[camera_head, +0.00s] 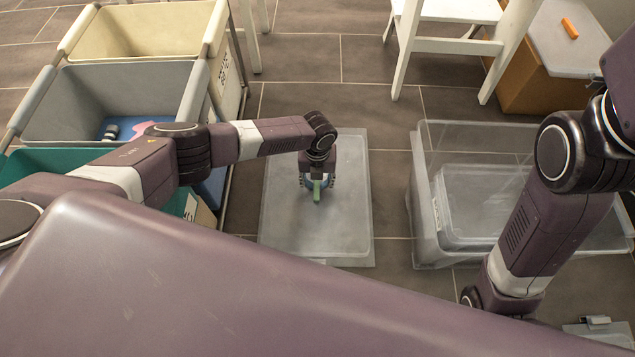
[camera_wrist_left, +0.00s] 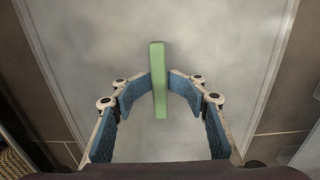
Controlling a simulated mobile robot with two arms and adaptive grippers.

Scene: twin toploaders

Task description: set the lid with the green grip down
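The lid (camera_head: 340,225) is a wide translucent panel, lying flat at or very near the floor left of the clear tub. It fills most of the left wrist view (camera_wrist_left: 90,40). Its green grip (camera_head: 316,193) is a narrow upright bar near the middle, long and pale green in the left wrist view (camera_wrist_left: 158,95). My left gripper (camera_head: 317,182) points down over the lid. Whether the lid's underside touches the floor I cannot tell. My right gripper is out of view.
A clear tub (camera_head: 428,205) stands to the right. Left are a cream bin (camera_head: 145,47), a grey bin (camera_head: 50,115) with items inside, and a teal bin (camera_head: 30,160). A white chair (camera_head: 450,45) and a brown box with an orange-gripped lid (camera_head: 545,45) stand at the back. Tiled floor between is clear.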

